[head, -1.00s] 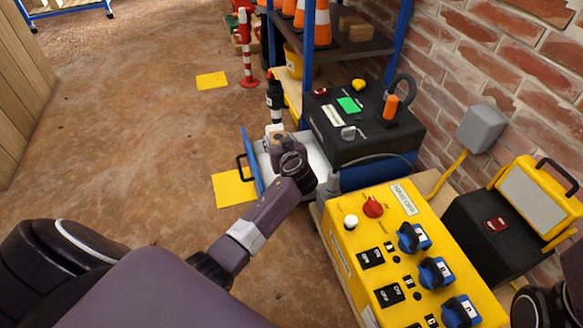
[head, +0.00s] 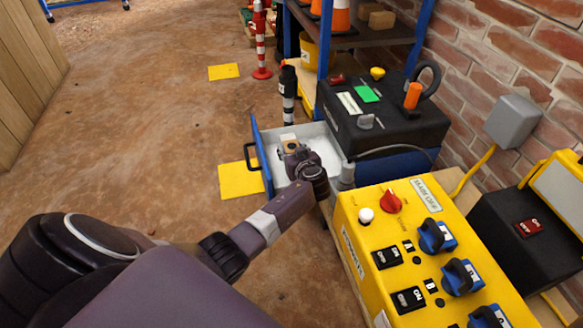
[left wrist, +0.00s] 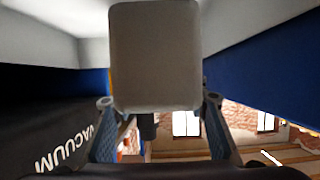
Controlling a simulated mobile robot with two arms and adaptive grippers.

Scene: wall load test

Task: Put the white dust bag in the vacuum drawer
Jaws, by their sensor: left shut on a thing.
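The vacuum drawer stands open from the black and blue vacuum unit (head: 385,120). It has a white inside (head: 325,138), a blue front (head: 261,160) and a black handle (head: 250,158). My left gripper (head: 293,150) is over the open drawer, shut on the white dust bag (head: 288,137). In the left wrist view the pale bag (left wrist: 155,55) sits between the two fingers (left wrist: 158,115), with pale surfaces beyond it and blue panels at both sides. I cannot tell whether the bag touches the drawer floor. My right gripper is not in view.
A yellow control box (head: 410,255) with blue knobs stands close to the right of my left arm. A black and white post (head: 288,95) stands just behind the drawer. A shelf with cones (head: 341,17) is further back. The floor to the left is clear.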

